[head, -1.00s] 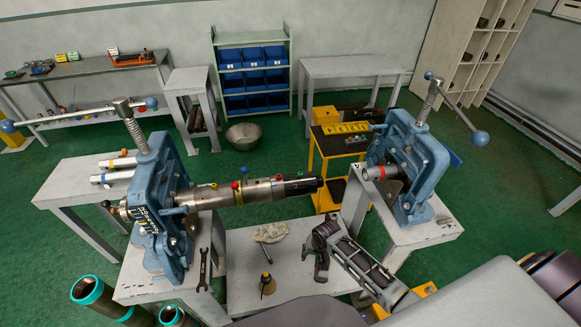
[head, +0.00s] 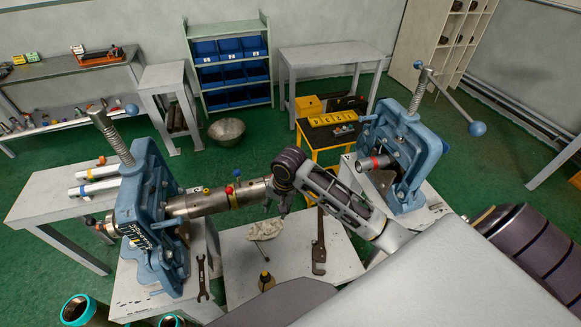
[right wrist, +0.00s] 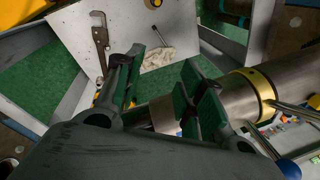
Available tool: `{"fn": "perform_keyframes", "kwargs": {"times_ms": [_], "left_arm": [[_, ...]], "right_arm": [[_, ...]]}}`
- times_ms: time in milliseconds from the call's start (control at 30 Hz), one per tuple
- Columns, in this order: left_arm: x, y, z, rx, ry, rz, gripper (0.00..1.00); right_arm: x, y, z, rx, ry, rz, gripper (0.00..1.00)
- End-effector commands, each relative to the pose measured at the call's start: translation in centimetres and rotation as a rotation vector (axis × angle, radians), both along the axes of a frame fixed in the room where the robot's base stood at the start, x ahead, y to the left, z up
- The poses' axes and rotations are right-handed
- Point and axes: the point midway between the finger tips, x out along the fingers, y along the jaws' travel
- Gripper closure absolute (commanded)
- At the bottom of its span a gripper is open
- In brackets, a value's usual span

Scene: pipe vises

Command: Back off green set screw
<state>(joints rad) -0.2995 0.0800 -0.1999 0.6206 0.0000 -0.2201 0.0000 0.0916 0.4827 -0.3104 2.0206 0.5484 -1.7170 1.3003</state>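A steel pipe tool (head: 205,203) runs level from the jaws of the left blue vise (head: 150,215). A yellow screw (head: 229,189), a red-topped screw (head: 237,173) and a blue one (head: 206,190) show on it. I cannot make out a green set screw; my right gripper and arm cover the pipe's right end. My right gripper (head: 280,205) is at that end. In the right wrist view its two fingers (right wrist: 162,60) are spread apart, with the grey pipe (right wrist: 232,102) and its brass collar (right wrist: 262,95) behind and right of them. My left gripper is out of view.
An open-end wrench (head: 202,278) lies by the left vise. A second blue vise (head: 405,160) stands right; a yellow cart (head: 325,130) stands behind.

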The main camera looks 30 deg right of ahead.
Motion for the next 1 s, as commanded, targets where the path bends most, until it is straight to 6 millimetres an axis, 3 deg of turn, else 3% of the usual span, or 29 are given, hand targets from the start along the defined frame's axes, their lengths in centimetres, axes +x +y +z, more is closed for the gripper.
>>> {"fn": "perform_keyframes", "kwargs": {"times_ms": [667,1000], "left_arm": [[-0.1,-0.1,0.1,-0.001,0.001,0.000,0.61],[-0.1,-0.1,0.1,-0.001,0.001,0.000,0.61]], "right_arm": [[4.5,-4.8,7.0,0.002,0.114,-0.498,0.61],[6.4,-8.5,12.0,-0.006,0.164,-0.827,0.61]]}}
